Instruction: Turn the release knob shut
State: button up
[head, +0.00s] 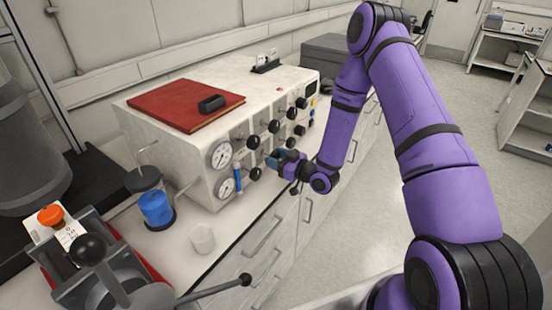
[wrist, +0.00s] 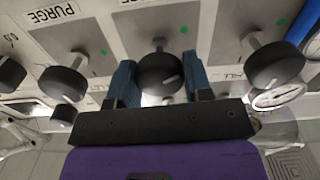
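My gripper (head: 275,161) is at the front panel of the white reactor control box (head: 196,160), among its lower black knobs. In the wrist view my gripper (wrist: 160,80) has its two blue fingers on either side of a round black knob (wrist: 158,72), apparently touching it. The gripped knob is mostly hidden in the head view.
Two pressure gauges (head: 221,155) sit on the panel's near end. A red folder (head: 186,105) with a black object lies on top of the box. A blue-filled jar (head: 156,208) and a white cup (head: 203,239) stand on the counter. The floor to the right is clear.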

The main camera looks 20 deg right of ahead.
jog(key=shift+m, duration=0.4)
jog(key=m, duration=0.4)
jog(key=shift+m, duration=0.4)
jog(key=m, duration=1.2)
jog(key=shift+d+m, duration=0.1)
jog(key=shift+m, duration=0.2)
jog(key=m, duration=0.5)
jog(key=shift+m, duration=0.3)
jog(key=o, duration=0.9)
jog(key=shift+o, duration=0.2)
